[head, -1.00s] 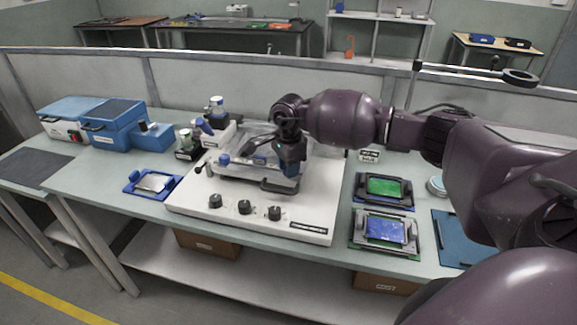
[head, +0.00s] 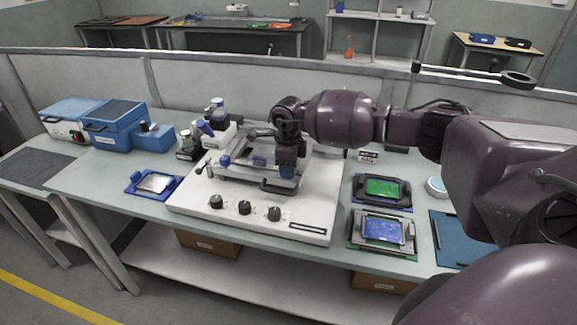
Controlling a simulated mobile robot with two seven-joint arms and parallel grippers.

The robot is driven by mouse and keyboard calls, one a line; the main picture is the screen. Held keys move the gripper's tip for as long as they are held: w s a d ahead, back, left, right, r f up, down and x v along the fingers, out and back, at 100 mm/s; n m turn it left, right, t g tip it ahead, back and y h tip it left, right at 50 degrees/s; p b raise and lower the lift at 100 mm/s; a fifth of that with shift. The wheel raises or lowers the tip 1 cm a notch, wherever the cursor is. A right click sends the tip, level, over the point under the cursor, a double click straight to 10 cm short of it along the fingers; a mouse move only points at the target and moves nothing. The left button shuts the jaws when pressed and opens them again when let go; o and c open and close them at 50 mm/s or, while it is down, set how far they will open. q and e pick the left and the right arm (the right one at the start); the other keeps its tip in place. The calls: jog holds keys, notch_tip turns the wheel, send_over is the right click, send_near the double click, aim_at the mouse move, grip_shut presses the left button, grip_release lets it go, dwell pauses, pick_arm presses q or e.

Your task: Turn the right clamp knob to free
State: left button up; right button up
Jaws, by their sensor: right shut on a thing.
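The white machine base (head: 190,200) stands on the bench with a grey metal clamp frame (head: 235,177) on top. A blue clamp knob (head: 225,160) sits at the left of the frame. My right gripper (head: 287,172) points down at the right side of the frame and is shut on the right clamp knob. The gripper hides most of that knob, so its turned position cannot be read. My left gripper is not in view.
Three black knobs (head: 245,208) line the base's front edge. A blue tray (head: 153,184) lies left of it. Two board holders, one green (head: 382,188) and one blue (head: 383,231), lie to the right. Blue boxes (head: 112,125) stand at the back left.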

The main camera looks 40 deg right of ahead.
jog(key=m+p, duration=0.1)
jog(key=m, duration=0.4)
jog(key=shift+r+m+p, duration=0.15)
jog(key=shift+m+p, duration=0.15)
jog(key=shift+p, duration=0.05)
jog(key=m+p, duration=0.1)
jog(key=m, duration=0.3)
jog(key=shift+m, duration=0.4)
jog(key=shift+p, duration=0.3)
jog(key=o, duration=0.9)
notch_tip(320, 180, up, 11)
jog(key=shift+f, duration=0.2)
